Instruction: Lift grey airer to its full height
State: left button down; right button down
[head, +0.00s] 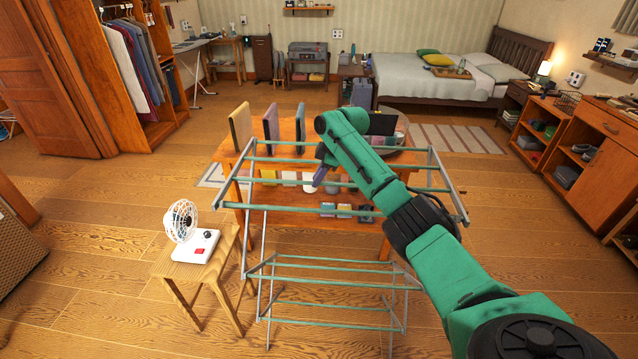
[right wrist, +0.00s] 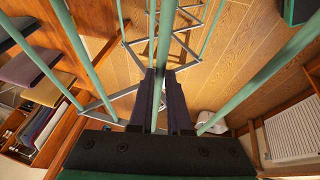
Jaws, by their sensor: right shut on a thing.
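The grey airer (head: 453,190) stands on the wooden floor in the middle of the head view. It has grey side bars and several green rails. Its upper rack is spread wide above a lower rack near the floor. My right gripper (head: 320,174) reaches down to the upper rack, partly hidden behind my own green arm. In the right wrist view the two dark fingers of this gripper (right wrist: 161,95) lie on both sides of a green rail (right wrist: 165,42) of the airer. My left gripper is not in view.
A wooden table (head: 226,157) with upright boards stands just behind the airer. A small stool (head: 212,277) bearing a white fan (head: 184,222) is close to its left. The bed (head: 432,88) is at the back right. Floor is open to the airer's right.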

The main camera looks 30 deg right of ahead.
jog(key=shift+w+r, duration=0.1)
jog(key=shift+r, duration=0.2)
jog(key=c, duration=0.9)
grip_release()
jog(key=shift+o, duration=0.2)
jog(key=shift+f, duration=0.15)
jog(key=shift+s+d+r, duration=0.15)
jog(key=shift+s+r, duration=0.05)
jog(key=shift+r, duration=0.2)
jog(key=b+v, duration=0.3)
jog(key=v, duration=1)
jog(key=shift+s+r+b, duration=0.2)
jog(key=shift+r+b, duration=0.1)
jog(key=shift+d, duration=0.15)
